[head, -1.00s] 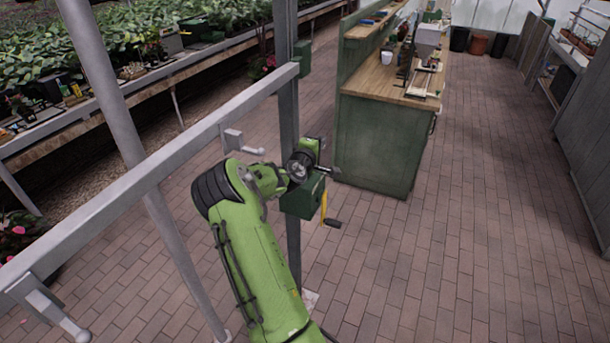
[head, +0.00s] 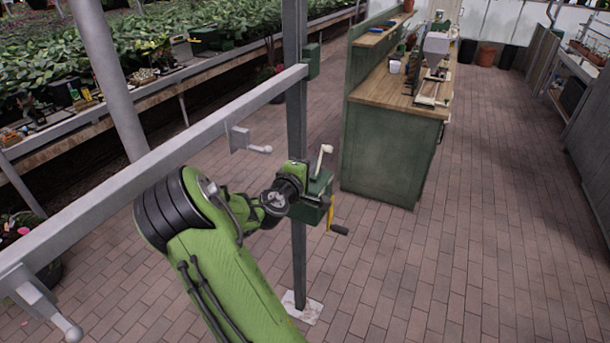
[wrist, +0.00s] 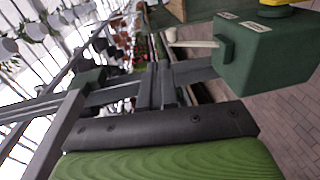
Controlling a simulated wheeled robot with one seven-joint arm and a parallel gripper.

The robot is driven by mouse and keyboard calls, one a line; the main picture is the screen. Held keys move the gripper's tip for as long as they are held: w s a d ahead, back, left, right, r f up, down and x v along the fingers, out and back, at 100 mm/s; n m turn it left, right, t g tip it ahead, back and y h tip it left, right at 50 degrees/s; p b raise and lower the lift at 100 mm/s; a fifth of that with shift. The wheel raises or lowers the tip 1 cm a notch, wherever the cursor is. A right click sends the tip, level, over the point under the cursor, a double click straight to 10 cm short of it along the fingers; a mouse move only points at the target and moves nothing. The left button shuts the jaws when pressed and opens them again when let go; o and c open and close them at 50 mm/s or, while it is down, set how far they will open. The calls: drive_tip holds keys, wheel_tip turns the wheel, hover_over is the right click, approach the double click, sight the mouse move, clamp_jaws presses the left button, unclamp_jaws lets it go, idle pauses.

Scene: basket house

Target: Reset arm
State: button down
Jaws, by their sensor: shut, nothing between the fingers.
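My green arm (head: 220,265) reaches up from the bottom of the head view, bent at a black ribbed joint. Its wrist end is beside a dark green box on a grey metal post; my fingers are hard to make out there. In the wrist view my gripper (wrist: 160,84) shows shut and empty, its dark fingers together beyond the black plate. The green box (wrist: 265,50) with a pale lever (wrist: 193,43) stands at its upper right, and a gap seems to show between them. The head view also shows the box (head: 310,210) and the upright pale lever (head: 321,160).
A grey rail (head: 170,155) crosses left of the post (head: 297,120). A green workbench (head: 390,150) stands behind. Planted beds (head: 60,60) line the left. The brick floor (head: 480,250) at right is clear.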

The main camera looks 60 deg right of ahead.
drive_tip(key=shift+v, duration=1.5)
